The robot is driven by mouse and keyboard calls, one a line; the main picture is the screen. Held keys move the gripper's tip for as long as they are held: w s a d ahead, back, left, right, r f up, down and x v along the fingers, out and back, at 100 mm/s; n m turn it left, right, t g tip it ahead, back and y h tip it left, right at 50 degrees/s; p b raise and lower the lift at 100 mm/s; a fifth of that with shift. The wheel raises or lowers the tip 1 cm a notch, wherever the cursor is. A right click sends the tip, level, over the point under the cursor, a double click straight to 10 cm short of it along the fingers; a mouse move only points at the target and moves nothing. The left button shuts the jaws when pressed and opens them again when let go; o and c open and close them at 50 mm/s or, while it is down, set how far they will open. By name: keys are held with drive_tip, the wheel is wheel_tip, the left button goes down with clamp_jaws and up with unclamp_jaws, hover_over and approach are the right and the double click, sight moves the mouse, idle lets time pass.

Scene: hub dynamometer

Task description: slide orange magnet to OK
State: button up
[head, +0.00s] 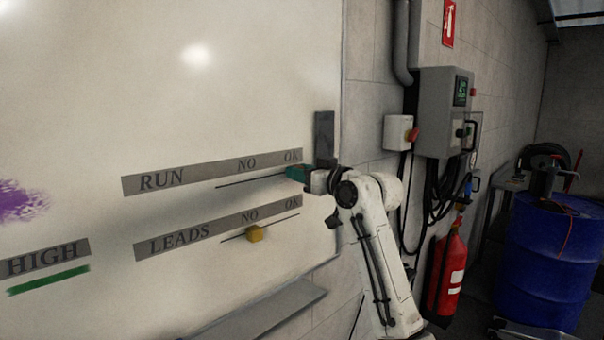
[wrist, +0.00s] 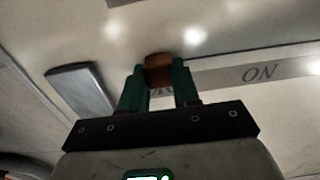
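The orange magnet (wrist: 159,70) is on the whiteboard between the green fingers of my gripper (wrist: 160,80) in the wrist view, with a finger against each side. In the head view my gripper (head: 297,174) is at the board, at the right end of the RUN row's line, just below the word OK (head: 292,156). It hides the magnet there. In the wrist view the fingers and magnet partly cover the OK lettering, and the word NO (wrist: 261,73) appears upside down to the right.
A yellow magnet (head: 255,234) sits on the LEADS row's line, below NO. A dark eraser-like block (head: 324,138) is on the board just above my gripper; it also shows in the wrist view (wrist: 88,88). A tray ledge (head: 262,310) runs below the board.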

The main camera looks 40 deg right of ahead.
drive_tip(key=o, duration=0.5)
drive_tip(key=shift+w+d, duration=0.1)
drive_tip(key=shift+d, duration=0.1)
drive_tip(key=s+b, duration=0.3)
drive_tip(key=s, duration=0.7)
drive_tip(key=shift+s+d, duration=0.1)
drive_tip(key=shift+s, duration=0.25)
